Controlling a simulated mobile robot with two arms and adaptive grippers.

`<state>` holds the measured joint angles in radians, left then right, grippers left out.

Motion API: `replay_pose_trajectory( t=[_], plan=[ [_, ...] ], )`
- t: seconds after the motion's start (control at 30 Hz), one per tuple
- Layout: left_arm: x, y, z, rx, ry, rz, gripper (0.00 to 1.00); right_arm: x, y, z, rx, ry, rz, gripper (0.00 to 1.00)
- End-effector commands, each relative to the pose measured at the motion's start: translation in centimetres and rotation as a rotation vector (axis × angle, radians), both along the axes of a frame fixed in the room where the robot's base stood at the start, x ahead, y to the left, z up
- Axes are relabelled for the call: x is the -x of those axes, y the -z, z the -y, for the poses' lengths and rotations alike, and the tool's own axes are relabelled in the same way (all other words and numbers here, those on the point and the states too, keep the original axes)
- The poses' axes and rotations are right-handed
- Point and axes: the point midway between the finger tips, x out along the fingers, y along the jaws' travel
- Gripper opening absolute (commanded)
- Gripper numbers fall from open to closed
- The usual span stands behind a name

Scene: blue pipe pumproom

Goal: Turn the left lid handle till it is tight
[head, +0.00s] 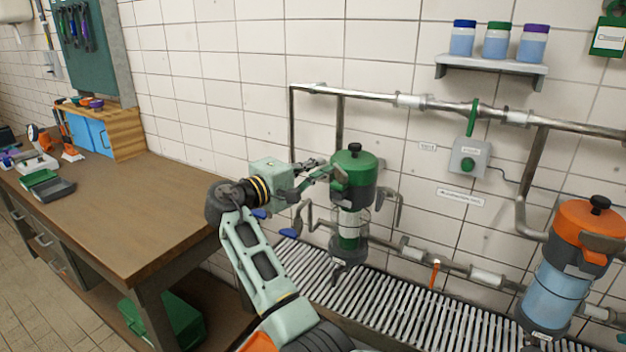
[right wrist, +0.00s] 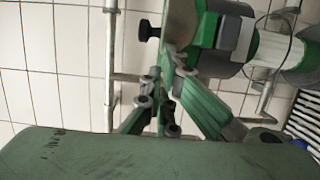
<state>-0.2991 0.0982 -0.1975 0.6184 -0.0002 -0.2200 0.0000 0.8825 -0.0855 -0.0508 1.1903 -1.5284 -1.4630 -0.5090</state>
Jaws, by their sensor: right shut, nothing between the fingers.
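The left canister has a green lid (head: 362,162) with a black knob on top and a clear lower bowl (head: 350,222). Its lid handle (head: 340,179) sticks out at the lid's left front. My right gripper (head: 326,171) reaches in from the left, its fingertips close beside the handle. In the right wrist view the green fingers (right wrist: 172,55) are together and empty, and the lid (right wrist: 210,28) lies just beyond them. Whether the fingertips touch the handle cannot be told. My left gripper is not in view.
Metal pipes (head: 370,95) run along the tiled wall around the canister. An orange-lidded canister (head: 590,220) stands at the right. A slatted drain grate (head: 400,320) lies below. A brown workbench (head: 130,215) stands at the left, and a shelf with jars (head: 490,63) hangs above.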

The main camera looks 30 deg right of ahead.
Motion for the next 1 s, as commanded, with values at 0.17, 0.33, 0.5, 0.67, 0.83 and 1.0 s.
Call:
replay_pose_trajectory(
  t=[0.17,0.33,0.5,0.67,0.83,1.0],
  plan=[
    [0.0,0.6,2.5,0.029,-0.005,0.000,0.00,-0.1,-0.1,0.2,0.001,0.042,0.001,0.00],
    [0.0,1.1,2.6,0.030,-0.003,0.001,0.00,-0.2,0.0,0.3,0.000,0.084,0.001,0.00],
    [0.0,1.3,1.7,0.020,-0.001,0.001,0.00,-0.2,-0.1,0.4,0.001,0.104,0.001,0.00],
    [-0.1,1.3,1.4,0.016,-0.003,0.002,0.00,-0.2,-0.1,0.3,0.000,0.102,0.001,0.00],
    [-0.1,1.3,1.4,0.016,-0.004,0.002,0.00,-0.2,-0.1,0.3,0.000,0.101,0.001,0.00],
    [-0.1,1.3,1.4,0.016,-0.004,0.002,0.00,-0.2,-0.1,0.3,0.000,0.101,0.001,0.00]
  ],
)
